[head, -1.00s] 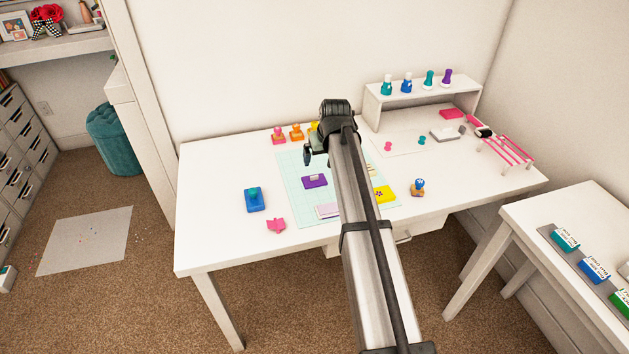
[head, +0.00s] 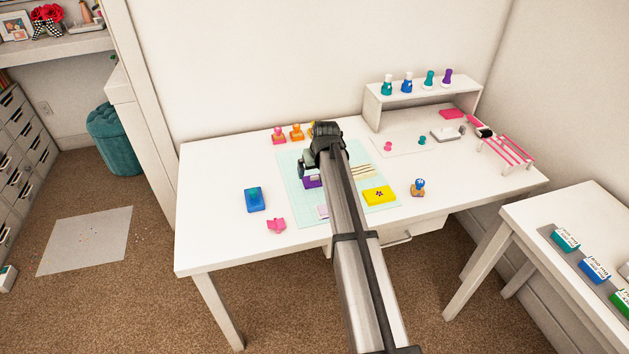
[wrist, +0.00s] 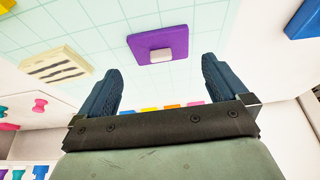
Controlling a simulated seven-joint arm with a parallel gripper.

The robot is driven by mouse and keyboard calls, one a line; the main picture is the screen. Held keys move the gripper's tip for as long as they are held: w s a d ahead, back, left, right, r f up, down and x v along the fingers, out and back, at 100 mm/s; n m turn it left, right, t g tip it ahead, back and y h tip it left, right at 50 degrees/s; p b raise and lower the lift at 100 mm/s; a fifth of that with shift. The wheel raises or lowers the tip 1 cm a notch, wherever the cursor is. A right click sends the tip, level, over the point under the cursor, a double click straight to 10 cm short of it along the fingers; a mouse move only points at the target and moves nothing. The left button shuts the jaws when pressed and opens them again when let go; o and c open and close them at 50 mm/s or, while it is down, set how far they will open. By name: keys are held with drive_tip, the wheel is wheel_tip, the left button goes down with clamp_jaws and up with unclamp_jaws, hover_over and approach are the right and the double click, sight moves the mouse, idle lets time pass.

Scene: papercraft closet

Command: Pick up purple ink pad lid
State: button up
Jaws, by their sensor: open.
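In the head view the purple lid (head: 313,183) is partly hidden by my gripper and arm. My gripper (wrist: 161,66) is open and empty, with its two dark blue fingers wide apart. In the head view my gripper (head: 307,164) is over the mat, close by the lid.
A blue ink pad (head: 254,200) and a pink piece (head: 276,226) lie left of the mat. A yellow pad (head: 380,195) is on its right part. Stamps (head: 296,133) stand along the back. A white shelf (head: 424,90) holds bottles. The table's front left is clear.

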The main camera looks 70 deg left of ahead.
sight(315, 176)
drive_tip(key=x, duration=0.4)
drive_tip(key=shift+a+f, duration=0.1)
drive_tip(key=shift+f, duration=0.1)
drive_tip(key=c, duration=0.8)
wheel_tip(315, 176, up, 10)
drive_tip(key=d+f, duration=0.1)
drive_tip(key=d, duration=0.3)
drive_tip(key=d+f, duration=0.1)
drive_tip(key=d, duration=0.4)
drive_tip(key=d+f, duration=0.1)
drive_tip(key=d, duration=0.4)
drive_tip(key=shift+w, duration=0.2)
